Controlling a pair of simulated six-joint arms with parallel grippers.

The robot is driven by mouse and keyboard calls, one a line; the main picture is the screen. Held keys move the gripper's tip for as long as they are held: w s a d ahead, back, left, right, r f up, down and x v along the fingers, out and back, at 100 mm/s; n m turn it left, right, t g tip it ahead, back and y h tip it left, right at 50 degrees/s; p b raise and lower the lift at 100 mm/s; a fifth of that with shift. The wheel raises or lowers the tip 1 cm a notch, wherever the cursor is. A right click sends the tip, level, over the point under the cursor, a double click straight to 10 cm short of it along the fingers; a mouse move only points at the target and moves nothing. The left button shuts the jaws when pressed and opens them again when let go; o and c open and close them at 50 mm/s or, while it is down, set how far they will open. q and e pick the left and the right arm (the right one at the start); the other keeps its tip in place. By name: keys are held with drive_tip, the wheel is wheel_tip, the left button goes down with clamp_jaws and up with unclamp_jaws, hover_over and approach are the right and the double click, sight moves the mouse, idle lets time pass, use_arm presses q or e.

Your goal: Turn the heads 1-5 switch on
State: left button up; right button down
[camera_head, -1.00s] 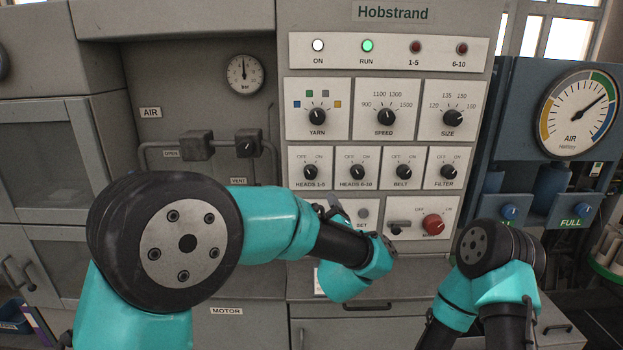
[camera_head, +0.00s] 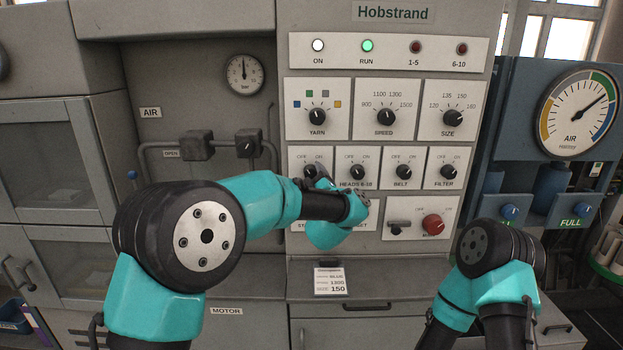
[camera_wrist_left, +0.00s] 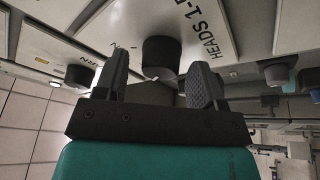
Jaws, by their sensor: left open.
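The heads 1-5 switch (camera_head: 309,170) is a black knob on a white plate at the left of the lower knob row. My left gripper (camera_head: 320,175) is in front of it and hides part of its plate, so I cannot read the pointer in the head view. In the left wrist view the knob (camera_wrist_left: 161,52) shows between the two open fingers of my left gripper (camera_wrist_left: 158,72), with a gap to each finger. The plate's "HEADS 1-5" label is partly visible there. The 1-5 lamp (camera_head: 415,47) looks dark red. My right gripper is out of view.
The heads 6-10 knob (camera_head: 357,172) is close on the right, with the belt knob (camera_head: 403,172) beyond it. The yarn knob (camera_head: 317,117) is above. A card (camera_head: 330,281) reading blue, 1300 and 150 is below the panel.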

use_arm(q)
drive_tip(key=shift+c, duration=0.4)
drive_tip(key=c, duration=0.8)
drive_tip(key=shift+c, duration=0.2)
drive_tip(key=shift+m, duration=0.5)
drive_tip(key=m+h, duration=0.2)
drive_tip(key=m, duration=0.1)
drive_tip(key=m+t+h, duration=0.1)
drive_tip(key=m, duration=0.3)
drive_tip(key=shift+a+h, duration=0.15)
drive_tip(key=shift+h, duration=0.25)
drive_tip(key=m+h, duration=0.2)
drive_tip(key=m, duration=0.2)
drive_tip(key=m+h, duration=0.1)
drive_tip(key=m, duration=0.3)
drive_tip(key=shift+a+m+g+h, duration=0.1)
drive_tip(key=shift+m+g+h, duration=0.2)
drive_tip(key=shift+g+h, duration=0.1)
drive_tip(key=o, duration=0.9)
